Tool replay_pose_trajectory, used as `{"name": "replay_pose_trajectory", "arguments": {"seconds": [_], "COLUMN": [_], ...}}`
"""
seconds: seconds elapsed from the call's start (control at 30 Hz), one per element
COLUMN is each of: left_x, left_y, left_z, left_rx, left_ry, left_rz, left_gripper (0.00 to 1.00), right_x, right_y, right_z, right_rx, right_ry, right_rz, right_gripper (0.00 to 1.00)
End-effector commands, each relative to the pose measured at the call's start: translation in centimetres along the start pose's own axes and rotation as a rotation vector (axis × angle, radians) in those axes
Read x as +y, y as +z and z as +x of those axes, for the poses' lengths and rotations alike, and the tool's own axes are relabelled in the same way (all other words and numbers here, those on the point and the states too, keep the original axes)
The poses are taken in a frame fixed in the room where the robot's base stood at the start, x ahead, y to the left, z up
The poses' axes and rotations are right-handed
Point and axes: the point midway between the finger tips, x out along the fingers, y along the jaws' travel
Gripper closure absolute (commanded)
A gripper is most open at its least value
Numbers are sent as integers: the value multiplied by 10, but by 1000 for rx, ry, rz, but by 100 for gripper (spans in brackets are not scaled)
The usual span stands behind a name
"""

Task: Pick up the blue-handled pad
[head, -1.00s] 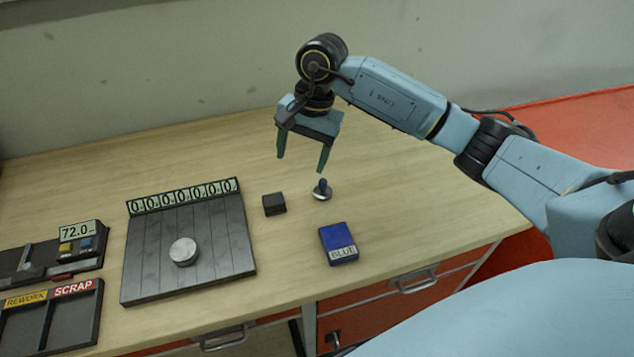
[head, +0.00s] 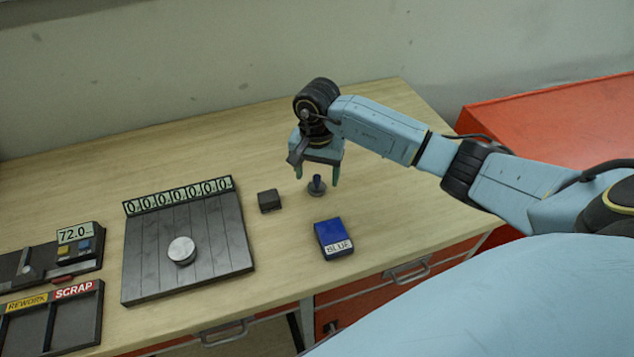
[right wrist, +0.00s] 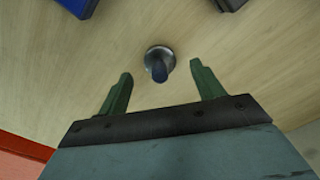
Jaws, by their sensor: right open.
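The blue-handled pad (head: 317,188) stands upright on the wooden table, a small round metal base with a dark blue handle. It also shows in the right wrist view (right wrist: 160,62), just beyond the fingertips and centred between them. My right gripper (head: 317,181) is open and empty, pointing down over the pad, with one finger on each side of the handle in the head view. In the right wrist view the green fingers (right wrist: 160,78) are wide apart and touch nothing. My left gripper is not in view.
A blue box labelled BLUE (head: 333,238) lies in front of the pad. A small dark block (head: 269,201) sits to its left. Further left are a grooved plate (head: 220,240) with a round metal disc (head: 182,250), a 72.0 display unit (head: 75,234) and a REWORK/SCRAP tray (head: 97,315).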

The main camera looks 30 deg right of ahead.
Motion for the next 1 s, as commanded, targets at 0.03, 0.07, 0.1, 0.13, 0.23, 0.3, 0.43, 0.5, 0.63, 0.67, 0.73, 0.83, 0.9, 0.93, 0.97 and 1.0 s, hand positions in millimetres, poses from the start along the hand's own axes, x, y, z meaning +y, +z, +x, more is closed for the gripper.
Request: {"name": "replay_pose_trajectory", "arguments": {"seconds": [0.03, 0.07, 0.1, 0.13, 0.23, 0.3, 0.43, 0.5, 0.63, 0.67, 0.73, 0.83, 0.9, 0.93, 0.97, 1.0], "left_x": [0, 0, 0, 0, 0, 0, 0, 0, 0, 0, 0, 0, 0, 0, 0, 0], "left_y": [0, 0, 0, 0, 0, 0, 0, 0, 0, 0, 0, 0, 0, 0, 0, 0], "left_z": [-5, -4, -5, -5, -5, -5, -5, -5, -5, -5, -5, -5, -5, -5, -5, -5], "left_rx": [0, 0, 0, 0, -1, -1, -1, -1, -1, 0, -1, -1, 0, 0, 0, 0], "left_ry": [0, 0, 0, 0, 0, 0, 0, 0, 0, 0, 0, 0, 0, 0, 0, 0], "left_rz": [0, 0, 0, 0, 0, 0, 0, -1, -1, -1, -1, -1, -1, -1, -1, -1], "left_gripper": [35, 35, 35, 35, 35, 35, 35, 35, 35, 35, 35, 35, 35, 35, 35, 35], "right_x": [1, 0, 0, 0, 0, 0, 0, 0, 0, 0, 0, 0, 0, 0, 0, 0], "right_y": [2, 2, 1, 1, 1, 0, 0, 0, 0, 0, 0, 0, 0, 0, 0, 0], "right_z": [7, 11, 16, 19, 25, 26, 26, 26, 25, 25, 25, 25, 25, 25, 25, 25], "right_rx": [-5, -4, -2, -2, 0, 1, 1, 1, 1, 1, 1, 1, 1, 1, 1, 1], "right_ry": [2, 1, 0, 0, -1, -1, -1, -1, -1, -1, -1, -1, -2, -2, -2, -2], "right_rz": [2, 2, 1, 2, 1, 0, 0, 0, 0, 0, 0, 0, 1, 1, 1, 1], "right_gripper": [33, 33, 33, 33, 33, 33, 33, 41, 58, 62, 71, 84, 87, 87, 87, 87]}}
